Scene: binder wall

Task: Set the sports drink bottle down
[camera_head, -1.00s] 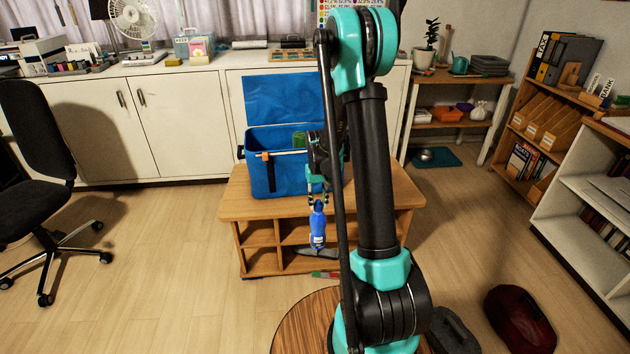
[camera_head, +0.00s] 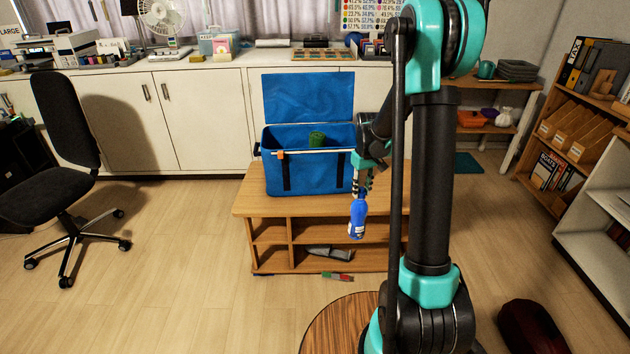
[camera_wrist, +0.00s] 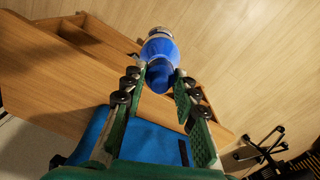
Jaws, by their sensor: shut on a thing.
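The blue sports drink bottle (camera_head: 357,216) hangs from my gripper (camera_head: 362,183) in the head view, in front of the wooden shelf unit and clear of its top. It also shows in the wrist view (camera_wrist: 160,55), with the fingers of my gripper (camera_wrist: 160,85) closed against its sides near one end. The bottle hangs nearly upright in the head view. Nothing shows beneath it in contact with it.
A blue open cooler box (camera_head: 305,175) with a green item (camera_head: 317,139) inside stands on the wooden shelf unit (camera_head: 242,207). A round wooden table (camera_head: 325,325) is near my base. An office chair (camera_head: 65,160) stands left. Floor between is mostly clear.

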